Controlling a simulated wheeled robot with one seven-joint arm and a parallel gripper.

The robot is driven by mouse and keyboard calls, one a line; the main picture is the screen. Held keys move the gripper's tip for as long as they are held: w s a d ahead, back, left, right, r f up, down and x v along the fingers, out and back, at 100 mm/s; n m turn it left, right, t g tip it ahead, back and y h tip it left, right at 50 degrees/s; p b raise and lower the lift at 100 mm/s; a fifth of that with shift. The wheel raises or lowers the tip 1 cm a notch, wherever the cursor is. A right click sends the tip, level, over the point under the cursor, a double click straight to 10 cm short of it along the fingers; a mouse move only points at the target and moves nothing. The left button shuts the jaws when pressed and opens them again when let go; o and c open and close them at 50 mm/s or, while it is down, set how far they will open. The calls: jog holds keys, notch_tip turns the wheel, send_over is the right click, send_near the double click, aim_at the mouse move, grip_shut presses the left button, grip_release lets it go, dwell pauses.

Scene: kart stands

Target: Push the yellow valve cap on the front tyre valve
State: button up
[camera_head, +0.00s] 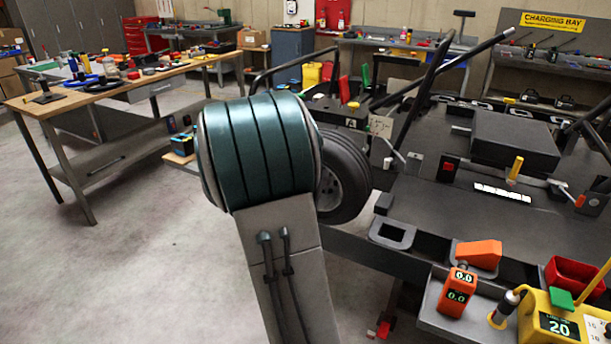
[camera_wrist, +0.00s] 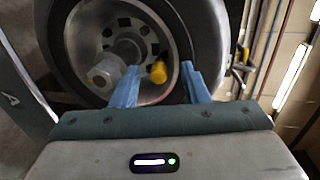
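In the wrist view, the yellow valve cap (camera_wrist: 158,72) sits in front of the grey wheel rim, inside the black front tyre (camera_wrist: 203,40). My gripper (camera_wrist: 160,68) has two blue fingers spread apart. The cap shows between the fingertips in the picture, with a gap on each side. I cannot tell how far the tips are from the cap in depth. In the head view, part of the tyre (camera_head: 352,180) shows on the kart's side. My own arm hides my gripper and the valve cap there.
A large hex nut (camera_wrist: 105,72) on the hub lies close to the left finger. An orange gauge (camera_head: 457,292) and a yellow unit (camera_head: 550,318) stand at lower right. A wooden workbench (camera_head: 60,104) stands at left. The floor (camera_head: 150,260) between is clear.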

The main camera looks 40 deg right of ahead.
jog(key=shift+a, duration=0.1)
jog(key=v, duration=1.3)
jog(key=shift+s+a, duration=0.2)
jog(key=shift+a, duration=0.1)
jog(key=shift+r, duration=0.1)
